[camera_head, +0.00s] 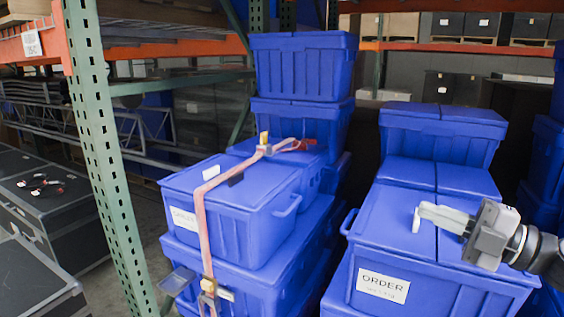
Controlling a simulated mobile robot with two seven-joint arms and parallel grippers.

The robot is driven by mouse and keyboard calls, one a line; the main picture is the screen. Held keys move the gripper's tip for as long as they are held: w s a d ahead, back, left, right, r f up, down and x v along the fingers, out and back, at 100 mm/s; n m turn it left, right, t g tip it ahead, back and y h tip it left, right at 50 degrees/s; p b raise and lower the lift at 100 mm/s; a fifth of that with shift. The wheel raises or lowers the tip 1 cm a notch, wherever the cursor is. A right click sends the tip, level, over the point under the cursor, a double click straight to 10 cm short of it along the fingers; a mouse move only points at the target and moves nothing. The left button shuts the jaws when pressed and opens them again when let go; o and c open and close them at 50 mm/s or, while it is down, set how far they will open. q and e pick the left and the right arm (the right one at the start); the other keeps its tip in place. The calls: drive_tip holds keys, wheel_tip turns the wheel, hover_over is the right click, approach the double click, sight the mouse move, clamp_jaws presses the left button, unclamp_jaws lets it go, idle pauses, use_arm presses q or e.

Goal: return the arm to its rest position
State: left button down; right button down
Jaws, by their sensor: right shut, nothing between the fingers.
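My right gripper (432,217) comes in from the right edge. Its pale fingers are shut with nothing between them, in front of the lids of the right stack of blue totes (384,214). I cannot tell whether the fingertips touch a lid. My left gripper is not in view. On the left stack, a blue tote (240,222) has a reddish strap (200,222) running over its lid and down its front. A metal buckle (209,297) hangs on the strap near the bottom.
A green rack upright (100,150) stands left of the totes. Black cases (45,215) stand at the far left. More blue totes (305,68) are stacked behind. A narrow gap separates the two stacks. An ORDER label (383,286) is on the right front tote.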

drive_tip(key=s+f+m+t+h, duration=0.1)
drive_tip(key=s+f+m+h, duration=0.2)
drive_tip(key=f+m+h, duration=0.55)
drive_tip(key=s+f+m+t+h, duration=0.1)
drive_tip(key=s+f+m+h, duration=0.2)
drive_tip(key=f+m+h, duration=0.6)
drive_tip(key=s+a+f+m+g+y, duration=0.25)
drive_tip(key=s+f+g, duration=0.4)
drive_tip(key=s, duration=0.45)
drive_tip(key=s+a+f+m+g+y, duration=0.1)
drive_tip(key=s+a+f+m+g, duration=0.3)
drive_tip(key=s+f, duration=0.55)
drive_tip(key=w+a+f+n+t+y, duration=0.1)
drive_tip(key=w+f+t+y, duration=0.1)
drive_tip(key=w+f+t, duration=0.3)
wheel_tip(320, 180, down, 3)
drive_tip(key=shift+w+a+r+t, duration=0.15)
drive_tip(key=shift+w+a+t, duration=0.25)
drive_tip(key=shift+t, duration=0.15)
